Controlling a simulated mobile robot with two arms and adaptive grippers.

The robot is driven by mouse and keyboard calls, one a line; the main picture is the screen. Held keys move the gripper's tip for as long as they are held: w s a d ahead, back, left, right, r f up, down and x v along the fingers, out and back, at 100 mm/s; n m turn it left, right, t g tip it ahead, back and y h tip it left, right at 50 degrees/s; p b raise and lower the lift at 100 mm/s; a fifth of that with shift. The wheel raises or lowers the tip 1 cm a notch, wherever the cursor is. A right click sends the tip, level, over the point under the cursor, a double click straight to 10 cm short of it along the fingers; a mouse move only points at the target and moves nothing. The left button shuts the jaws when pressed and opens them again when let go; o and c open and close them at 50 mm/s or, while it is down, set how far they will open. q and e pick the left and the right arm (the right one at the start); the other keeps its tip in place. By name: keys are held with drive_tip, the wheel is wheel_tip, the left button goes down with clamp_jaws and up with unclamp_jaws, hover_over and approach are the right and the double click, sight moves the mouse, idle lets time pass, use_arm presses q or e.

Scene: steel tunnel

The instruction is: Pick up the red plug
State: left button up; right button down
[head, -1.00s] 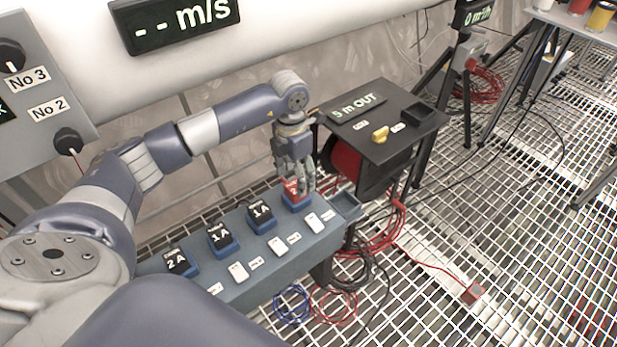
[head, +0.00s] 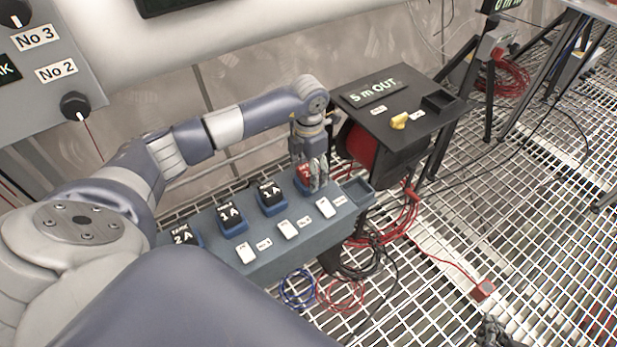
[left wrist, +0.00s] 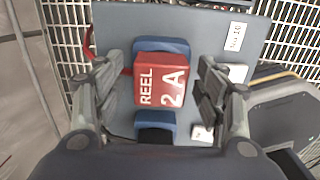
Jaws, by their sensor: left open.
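The red plug (head: 302,174), marked REEL 2 A, sits in a blue socket at the right end of a row on the grey-blue panel. In the left wrist view the red plug (left wrist: 160,86) lies between the two fingers. My left gripper (head: 316,184) points down over it and partly hides it in the head view. In the left wrist view my left gripper (left wrist: 160,82) is open, with a gap on both sides of the plug. My right gripper (head: 495,335) shows only as a dark tip at the bottom edge; its jaws are unclear.
Black plugs (head: 232,216) stand in blue sockets left of the red one, with white switches (head: 325,208) in front. A black reel box (head: 385,130) with a yellow knob stands close on the right. A red block (head: 482,290) on a cable lies on the grating floor.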

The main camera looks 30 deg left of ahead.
use_arm(q)
drive_tip(key=c, duration=1.2)
